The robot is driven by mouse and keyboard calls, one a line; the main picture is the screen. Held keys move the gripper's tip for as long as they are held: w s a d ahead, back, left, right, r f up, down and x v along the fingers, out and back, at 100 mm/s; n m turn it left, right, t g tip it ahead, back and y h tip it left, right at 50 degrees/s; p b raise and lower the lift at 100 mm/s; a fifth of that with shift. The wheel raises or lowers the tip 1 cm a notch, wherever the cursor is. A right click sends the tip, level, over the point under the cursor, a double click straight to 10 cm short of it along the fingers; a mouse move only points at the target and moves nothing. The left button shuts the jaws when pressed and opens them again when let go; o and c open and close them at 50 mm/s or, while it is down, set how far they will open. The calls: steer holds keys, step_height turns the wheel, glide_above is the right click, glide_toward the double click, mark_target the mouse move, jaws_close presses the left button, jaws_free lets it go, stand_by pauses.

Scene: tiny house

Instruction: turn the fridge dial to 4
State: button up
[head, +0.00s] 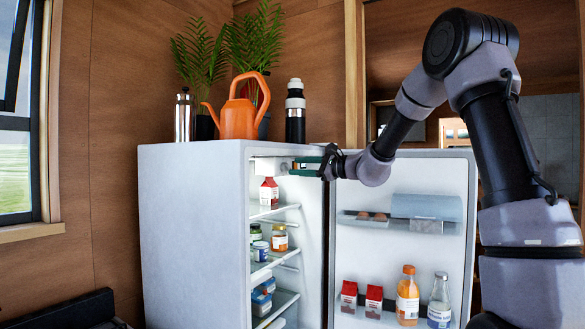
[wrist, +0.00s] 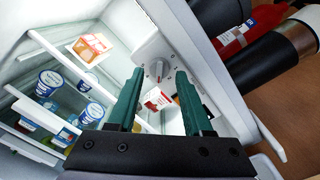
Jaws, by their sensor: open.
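The fridge (head: 190,230) stands with its door (head: 400,255) open to the right. My gripper (head: 298,166) reaches into the top of the fridge opening. Its green fingers are open, with nothing held between them. In the wrist view, the dial lies beyond and between the fingertips (wrist: 158,84), apparently not gripped. A small red-and-white item (wrist: 157,99) shows between the fingers.
A watering can (head: 239,112), a dark bottle (head: 295,112) and plants stand on top. Door racks hold cartons and bottles (head: 408,296). The door edge is close to my gripper.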

mark_target(286, 167)
steer(key=shift+x, duration=1.4)
jaws_close()
steer(key=shift+m, duration=0.3)
steer(key=m, duration=0.3)
steer(key=shift+m, duration=0.3)
steer(key=shift+w+d+m, duration=0.1)
steer(key=shift+w+m, duration=0.05)
steer(key=shift+m, duration=2.15)
